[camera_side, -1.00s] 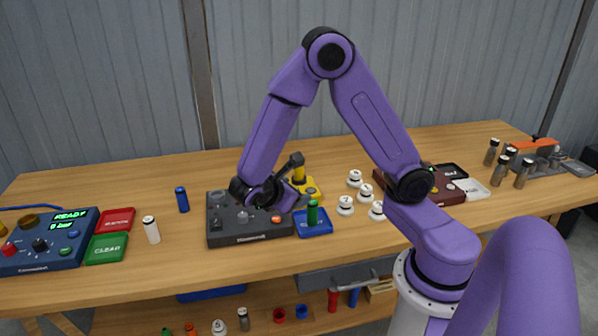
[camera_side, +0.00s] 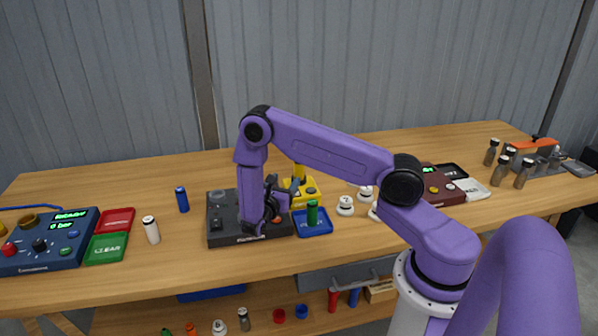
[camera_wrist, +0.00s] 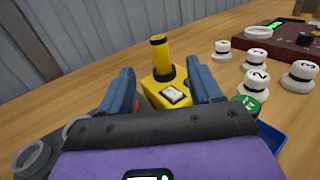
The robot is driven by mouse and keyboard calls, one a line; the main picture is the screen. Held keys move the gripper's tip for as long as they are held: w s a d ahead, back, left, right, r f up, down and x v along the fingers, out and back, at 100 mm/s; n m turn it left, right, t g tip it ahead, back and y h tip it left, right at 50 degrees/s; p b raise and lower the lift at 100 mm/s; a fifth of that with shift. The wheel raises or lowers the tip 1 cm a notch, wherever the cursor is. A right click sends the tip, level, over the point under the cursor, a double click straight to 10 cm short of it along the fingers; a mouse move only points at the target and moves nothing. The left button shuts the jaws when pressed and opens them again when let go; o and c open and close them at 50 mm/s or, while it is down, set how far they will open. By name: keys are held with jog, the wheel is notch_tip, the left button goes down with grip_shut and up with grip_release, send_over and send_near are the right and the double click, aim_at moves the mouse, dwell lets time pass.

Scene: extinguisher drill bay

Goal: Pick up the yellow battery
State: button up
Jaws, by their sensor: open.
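The yellow battery (camera_wrist: 160,58), an upright yellow cylinder with a dark band near its top, stands in a yellow base (camera_wrist: 168,92) with a white-faced part on its front. My gripper (camera_wrist: 164,76) is open and empty. In the wrist view its blue-grey fingers are to the left and right of the base, with the battery beyond them. In the side view my gripper (camera_side: 283,191) is over the dark grey box, left of the base.
The dark grey box (camera_side: 222,230) is under my gripper. A blue tray (camera_side: 318,231) with a green cylinder (camera_side: 312,211) stands to its right, near several white knobs (camera_wrist: 257,57). A blue cylinder (camera_side: 182,199) and a white cylinder (camera_side: 151,230) stand to the left.

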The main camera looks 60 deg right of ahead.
aim_at(295, 168)
jog(key=d, duration=0.3)
jog(key=w+d, duration=0.1)
jog(key=d, duration=0.4)
jog(key=shift+w+d, duration=0.3)
jog(key=shift+w+d+f, duration=0.1)
jog(key=shift+w+d, duration=0.15)
jog(key=shift+d, duration=0.6)
jog(key=shift+w+d+f, duration=0.15)
jog(key=shift+w+d, duration=0.05)
jog(key=shift+d, duration=0.6)
jog(key=shift+w+d+f, duration=0.1)
jog(key=shift+w+d, duration=0.15)
jog(key=shift+d, duration=0.6)
jog(key=c, duration=1.1)
jog(key=shift+r, duration=0.15)
